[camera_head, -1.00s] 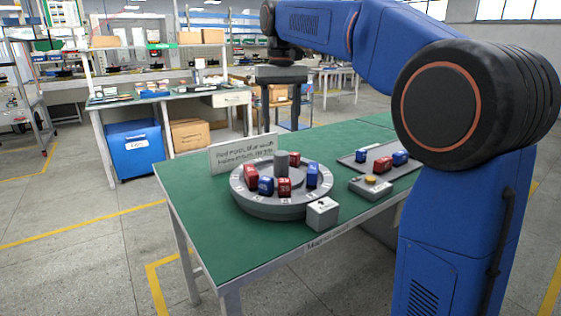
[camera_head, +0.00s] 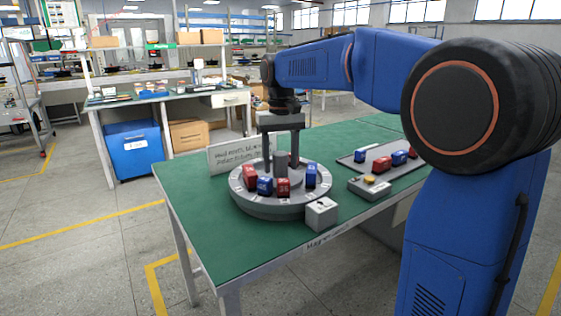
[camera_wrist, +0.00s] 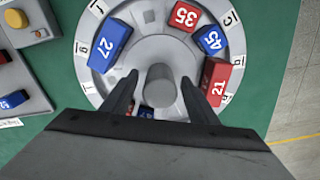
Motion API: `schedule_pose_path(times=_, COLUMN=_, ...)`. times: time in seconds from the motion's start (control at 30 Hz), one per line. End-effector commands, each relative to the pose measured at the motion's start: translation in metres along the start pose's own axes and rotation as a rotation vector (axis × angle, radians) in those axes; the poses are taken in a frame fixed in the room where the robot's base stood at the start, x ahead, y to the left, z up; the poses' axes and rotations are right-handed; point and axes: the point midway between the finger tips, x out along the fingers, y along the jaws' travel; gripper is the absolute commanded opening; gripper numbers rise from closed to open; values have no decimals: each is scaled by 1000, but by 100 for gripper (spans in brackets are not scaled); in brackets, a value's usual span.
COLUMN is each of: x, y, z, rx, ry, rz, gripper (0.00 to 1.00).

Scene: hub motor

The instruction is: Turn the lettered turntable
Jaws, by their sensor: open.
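The round grey turntable (camera_head: 270,208) stands on the green table, with letters around its rim and red and blue numbered blocks on it. In the wrist view its rim (camera_wrist: 97,60) carries a blue block marked 27 (camera_wrist: 104,44), a red 35 (camera_wrist: 184,16), a blue 45 (camera_wrist: 211,39) and a red 21 (camera_wrist: 216,82). A grey central post (camera_head: 280,161) rises from it; the post also shows in the wrist view (camera_wrist: 160,86). My gripper (camera_head: 280,152) is open above the turntable, its fingers (camera_wrist: 163,92) pointing down on either side of the post, apart from it in the wrist view.
A sign (camera_head: 228,156) stands behind the turntable; its text is partly unreadable. A small pale cube (camera_head: 321,214) sits at its front right. A grey box with a yellow button (camera_head: 370,181) and a tray (camera_head: 410,163) with red and blue blocks lie to the right. The table's front left is clear.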

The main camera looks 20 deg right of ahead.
Motion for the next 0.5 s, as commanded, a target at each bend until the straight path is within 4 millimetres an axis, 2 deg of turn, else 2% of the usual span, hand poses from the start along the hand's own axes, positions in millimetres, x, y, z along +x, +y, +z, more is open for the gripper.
schedule_pose_path(times=0.13, x=0, y=0, z=0, rx=0, ry=0, rz=0, gripper=54)
schedule_pose_path(times=0.17, x=0, y=0, z=0, rx=0, ry=0, rz=0, gripper=49)
schedule_pose_path(times=0.37, x=0, y=0, z=0, rx=0, ry=0, rz=0, gripper=1)
schedule_pose_path(times=0.5, x=0, y=0, z=0, rx=-1, ry=0, rz=0, gripper=0)
